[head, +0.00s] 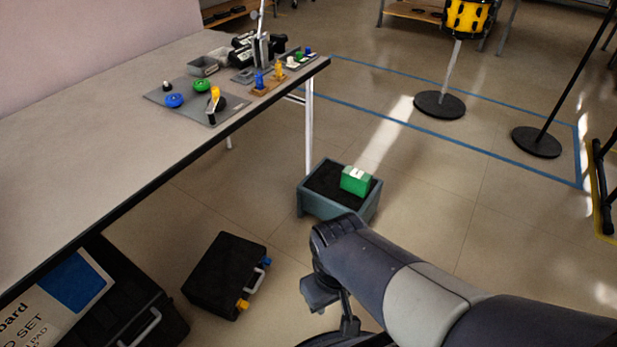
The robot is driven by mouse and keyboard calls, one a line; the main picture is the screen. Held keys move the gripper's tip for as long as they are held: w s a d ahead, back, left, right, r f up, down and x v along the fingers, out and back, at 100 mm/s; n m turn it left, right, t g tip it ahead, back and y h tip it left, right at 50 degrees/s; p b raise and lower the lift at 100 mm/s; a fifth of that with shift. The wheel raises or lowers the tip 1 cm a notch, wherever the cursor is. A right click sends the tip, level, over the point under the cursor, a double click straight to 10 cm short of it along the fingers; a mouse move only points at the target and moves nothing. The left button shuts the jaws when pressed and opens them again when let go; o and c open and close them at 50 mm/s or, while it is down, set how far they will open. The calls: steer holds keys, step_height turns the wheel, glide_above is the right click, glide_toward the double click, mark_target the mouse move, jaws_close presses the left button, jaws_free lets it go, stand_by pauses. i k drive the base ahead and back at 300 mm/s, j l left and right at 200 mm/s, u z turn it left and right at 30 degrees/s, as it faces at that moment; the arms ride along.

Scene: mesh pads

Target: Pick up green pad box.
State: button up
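The green pad box (356,181) is a small green block with a white label on top. It sits on the dark top of a grey-teal bin (341,207) on the floor, right of the table. My arm reaches in from the lower right, and its wrist is in front of and below the bin in the picture. The end of my arm points down near the bin's front; my gripper's fingers cannot be made out, so I cannot tell whether they are open or shut. The green pad box stands apart from my arm.
A long table (95,125) at left holds a grey board, colored knobs and small parts. A black case (227,274) lies on the floor below it, with a larger black box (130,300) at lower left. Round black stand bases (440,105) are behind right. Floor right of the bin is clear.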

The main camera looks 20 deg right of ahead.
mark_target(353, 180)
steer(key=z, duration=0.85)
steer(key=i+l+u, duration=0.1)
steer(key=i+l, duration=0.3)
steer(key=i+l+u, duration=0.1)
steer(key=i+l, duration=0.3)
steer(key=l, duration=0.2)
steer(key=i+l+u, duration=0.1)
steer(key=i+l, duration=0.3)
steer(key=l, duration=0.15)
